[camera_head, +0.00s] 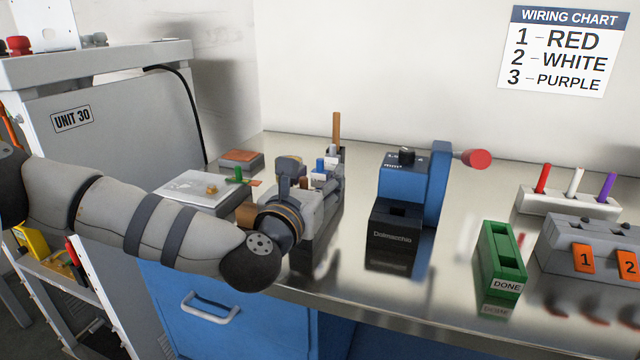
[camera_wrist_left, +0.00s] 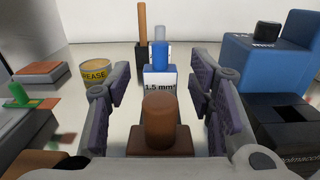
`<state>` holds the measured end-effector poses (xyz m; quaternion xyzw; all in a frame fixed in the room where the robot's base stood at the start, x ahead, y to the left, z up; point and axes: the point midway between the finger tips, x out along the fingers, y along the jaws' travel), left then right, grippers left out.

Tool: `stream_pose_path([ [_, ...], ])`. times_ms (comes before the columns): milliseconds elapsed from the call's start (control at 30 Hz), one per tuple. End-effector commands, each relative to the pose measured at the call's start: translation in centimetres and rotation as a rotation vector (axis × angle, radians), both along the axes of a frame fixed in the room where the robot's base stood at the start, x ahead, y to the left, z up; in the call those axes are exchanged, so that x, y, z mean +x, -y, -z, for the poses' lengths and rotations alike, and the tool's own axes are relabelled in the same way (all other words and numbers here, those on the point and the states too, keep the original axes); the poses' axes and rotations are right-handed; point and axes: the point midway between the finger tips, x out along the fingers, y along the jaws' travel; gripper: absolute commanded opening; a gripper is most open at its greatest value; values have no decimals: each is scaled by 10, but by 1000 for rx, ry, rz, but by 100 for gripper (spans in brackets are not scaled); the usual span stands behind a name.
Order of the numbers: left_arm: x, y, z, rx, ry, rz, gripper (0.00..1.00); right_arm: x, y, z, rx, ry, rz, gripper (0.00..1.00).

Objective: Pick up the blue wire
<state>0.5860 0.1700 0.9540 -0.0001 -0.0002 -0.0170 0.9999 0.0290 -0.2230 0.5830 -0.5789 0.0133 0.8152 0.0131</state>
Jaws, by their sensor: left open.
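The blue wire (camera_wrist_left: 160,55) stands upright in a white-fronted holder (camera_wrist_left: 160,76) marked "1.5 mm²", ahead of my left gripper in the left wrist view. In the head view the blue wire (camera_head: 320,165) shows small, just beyond the gripper. My left gripper (camera_wrist_left: 161,88) is open, its fingers spread to both sides. A thick brown peg (camera_wrist_left: 165,118) shows between the fingers, nearer the camera; I cannot tell whether it touches them. In the head view my left gripper (camera_head: 322,186) hides much of the holder row. My right gripper is not in view.
A grease tin (camera_wrist_left: 95,74) and a tray (camera_head: 198,187) lie left of the row. A blue machine (camera_head: 403,185) with a black front stands close on the right. Further right are a green DONE holder (camera_head: 500,258) and a white rack (camera_head: 560,205) with red, white and purple wires.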

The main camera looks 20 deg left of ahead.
Motion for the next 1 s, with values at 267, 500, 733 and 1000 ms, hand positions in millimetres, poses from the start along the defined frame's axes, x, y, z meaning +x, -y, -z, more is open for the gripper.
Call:
stream_pose_path([
  [267, -1, 0, 0, 0, 0, 0, 17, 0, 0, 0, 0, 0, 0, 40],
  [500, -1, 0, 0, 0, 0, 0, 0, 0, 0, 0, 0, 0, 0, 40],
  [733, -1, -1, -21, 0, 6, -1, 0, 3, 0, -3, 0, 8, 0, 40],
  [1000, -1, 0, -88, 0, 7, 0, 0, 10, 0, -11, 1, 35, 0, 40],
])
